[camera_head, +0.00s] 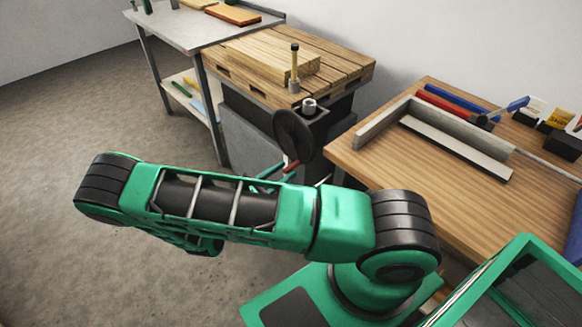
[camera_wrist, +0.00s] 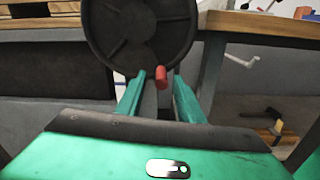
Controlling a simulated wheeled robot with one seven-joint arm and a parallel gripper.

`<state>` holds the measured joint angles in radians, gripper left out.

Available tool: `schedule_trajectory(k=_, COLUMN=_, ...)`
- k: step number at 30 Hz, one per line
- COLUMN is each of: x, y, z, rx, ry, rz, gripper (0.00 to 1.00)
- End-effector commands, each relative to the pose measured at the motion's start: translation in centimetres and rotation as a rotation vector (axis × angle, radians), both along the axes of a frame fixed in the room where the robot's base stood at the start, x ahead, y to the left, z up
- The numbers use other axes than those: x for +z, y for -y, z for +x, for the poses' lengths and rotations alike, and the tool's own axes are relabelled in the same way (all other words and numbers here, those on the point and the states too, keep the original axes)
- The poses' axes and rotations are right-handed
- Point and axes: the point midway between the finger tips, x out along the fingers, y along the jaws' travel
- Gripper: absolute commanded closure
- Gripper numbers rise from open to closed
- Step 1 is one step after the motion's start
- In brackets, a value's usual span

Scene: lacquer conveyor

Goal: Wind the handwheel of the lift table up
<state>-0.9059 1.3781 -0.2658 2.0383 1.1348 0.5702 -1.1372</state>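The lift table (camera_head: 345,68) has a slatted wooden top over a dark and grey body. Its black handwheel (camera_head: 293,130) is on the side facing me and fills the top middle of the wrist view (camera_wrist: 125,40). A red handle (camera_wrist: 160,77) sits at the wheel's lower rim; it also shows in the head view (camera_head: 291,166). My gripper (camera_wrist: 160,80) is open, with its two green fingers either side of the handle and gaps visible on both sides. How deep the handle sits between them is unclear. My arm partly hides the gripper in the head view.
A wooden workbench (camera_head: 400,170) with a grey angle frame, red and blue bars stands close at right. A grey metal table (camera_head: 190,35) stands behind left. Open floor lies at left.

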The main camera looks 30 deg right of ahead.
Motion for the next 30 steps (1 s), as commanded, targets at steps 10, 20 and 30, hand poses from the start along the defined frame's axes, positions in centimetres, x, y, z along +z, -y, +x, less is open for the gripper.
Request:
schedule_trajectory(k=10, x=0.0, y=3.4, z=0.6, rx=0.0, ry=0.0, rz=0.001, gripper=0.66)
schedule_trajectory(k=20, x=0.0, y=3.6, z=0.7, rx=0.0, ry=0.001, rz=0.001, gripper=0.71)
schedule_trajectory(k=30, x=0.1, y=4.1, z=0.8, rx=0.0, ry=0.006, rz=0.0, gripper=1.0)
